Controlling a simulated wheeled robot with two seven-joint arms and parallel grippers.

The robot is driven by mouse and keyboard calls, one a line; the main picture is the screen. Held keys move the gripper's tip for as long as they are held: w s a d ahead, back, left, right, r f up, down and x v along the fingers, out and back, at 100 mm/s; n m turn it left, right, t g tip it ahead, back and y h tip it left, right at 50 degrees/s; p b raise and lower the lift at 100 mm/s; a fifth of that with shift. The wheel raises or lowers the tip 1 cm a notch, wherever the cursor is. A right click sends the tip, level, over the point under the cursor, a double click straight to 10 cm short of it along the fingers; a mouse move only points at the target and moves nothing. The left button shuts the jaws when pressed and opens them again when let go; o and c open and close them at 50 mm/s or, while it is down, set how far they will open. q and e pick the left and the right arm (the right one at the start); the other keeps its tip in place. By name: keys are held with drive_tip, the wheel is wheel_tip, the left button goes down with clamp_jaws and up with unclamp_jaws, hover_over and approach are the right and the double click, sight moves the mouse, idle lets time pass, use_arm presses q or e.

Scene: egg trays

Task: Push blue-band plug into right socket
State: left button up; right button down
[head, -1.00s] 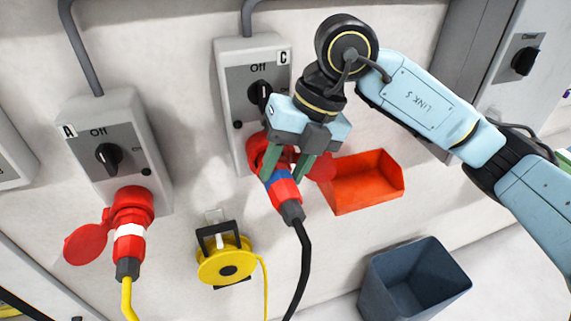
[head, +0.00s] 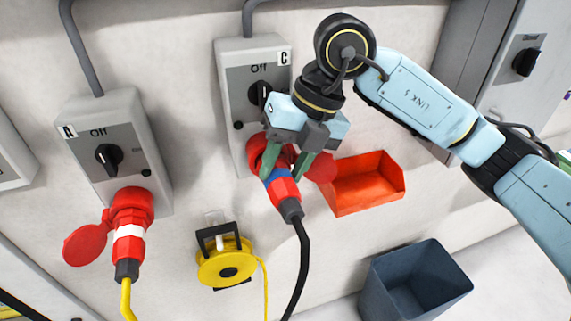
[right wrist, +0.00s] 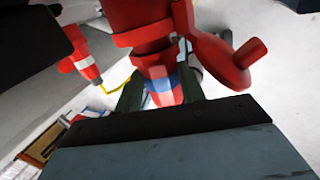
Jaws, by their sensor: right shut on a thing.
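The red plug with a blue band (head: 283,188) and black cable sits at the mouth of the red socket (head: 256,153) under the right box, marked C. It is lined up with the socket; I cannot tell how deep it sits. My right gripper (head: 286,170) is shut on the plug, one green finger on each side. In the right wrist view the blue band (right wrist: 162,84) shows between the fingers, with the red socket (right wrist: 143,30) beyond it and its open lid (right wrist: 222,62) beside it. My left gripper is not in view.
Box A (head: 112,140) on the left holds a red plug with a white band (head: 129,235) and yellow cable. A yellow cable reel (head: 226,263) hangs between. A red-orange bin (head: 366,184) is on the wall right of the gripper. A dark grey bin (head: 415,283) stands below.

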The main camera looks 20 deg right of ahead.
drive_tip(key=shift+w+r, duration=0.1)
drive_tip(key=shift+w, duration=0.5)
drive_tip(key=c, duration=1.5)
unclamp_jaws()
drive_tip(key=o, duration=0.7)
drive_tip(key=shift+a, duration=0.15)
drive_tip(key=shift+o, duration=0.2)
